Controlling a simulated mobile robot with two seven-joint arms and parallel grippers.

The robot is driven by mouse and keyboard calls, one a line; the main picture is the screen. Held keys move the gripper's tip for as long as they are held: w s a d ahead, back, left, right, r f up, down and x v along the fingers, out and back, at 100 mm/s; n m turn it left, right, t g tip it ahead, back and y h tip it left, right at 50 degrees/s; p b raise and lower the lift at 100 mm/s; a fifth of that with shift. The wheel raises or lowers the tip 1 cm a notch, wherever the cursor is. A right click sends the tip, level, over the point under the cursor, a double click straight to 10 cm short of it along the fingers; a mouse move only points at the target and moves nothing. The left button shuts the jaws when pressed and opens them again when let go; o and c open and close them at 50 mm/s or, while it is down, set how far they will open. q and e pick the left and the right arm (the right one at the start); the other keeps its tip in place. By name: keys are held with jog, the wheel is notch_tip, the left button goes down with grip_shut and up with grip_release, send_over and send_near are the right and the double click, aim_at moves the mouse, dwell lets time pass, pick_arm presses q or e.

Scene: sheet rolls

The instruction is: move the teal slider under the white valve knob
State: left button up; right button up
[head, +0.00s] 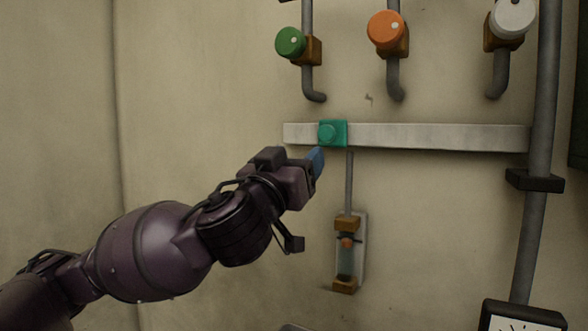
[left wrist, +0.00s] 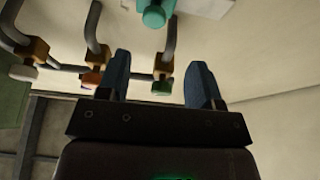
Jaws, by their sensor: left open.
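The teal slider (head: 333,133) sits on a pale horizontal rail (head: 440,137) on the wall, near the rail's left end. It lies right of and below the green knob (head: 290,42). The white valve knob (head: 513,18) is at the upper right, above the rail's right part. My left gripper (head: 318,163) is just below and left of the slider, apart from it as far as I can tell. In the left wrist view its two blue fingers (left wrist: 160,88) are spread with nothing between them, and the slider (left wrist: 154,12) shows at the top edge beyond them. My right gripper is not in view.
An orange knob (head: 386,30) is between the green and white ones. Bent grey pipes hang above the rail. A vertical pipe (head: 537,200) with a dark bracket stands at the rail's right end. A small gauge fitting (head: 346,255) is below the slider. The rail right of the slider is clear.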

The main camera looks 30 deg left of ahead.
aim_at(325, 133)
pick_arm(q)
jog(key=shift+s+f, duration=0.2)
jog(key=shift+s, duration=0.1)
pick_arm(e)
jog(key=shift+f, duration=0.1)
pick_arm(q)
jog(key=x, duration=0.3)
jog(key=p+x, duration=0.1)
jog(key=x, duration=0.2)
jog(key=p+x, duration=0.1)
jog(key=x, duration=0.2)
jog(key=shift+w+d+r, duration=0.25)
jog(key=shift+w+d, duration=0.1)
jog(key=shift+w+r+p, duration=0.15)
jog(key=shift+w+p, duration=0.2)
jog(key=shift+w, duration=0.2)
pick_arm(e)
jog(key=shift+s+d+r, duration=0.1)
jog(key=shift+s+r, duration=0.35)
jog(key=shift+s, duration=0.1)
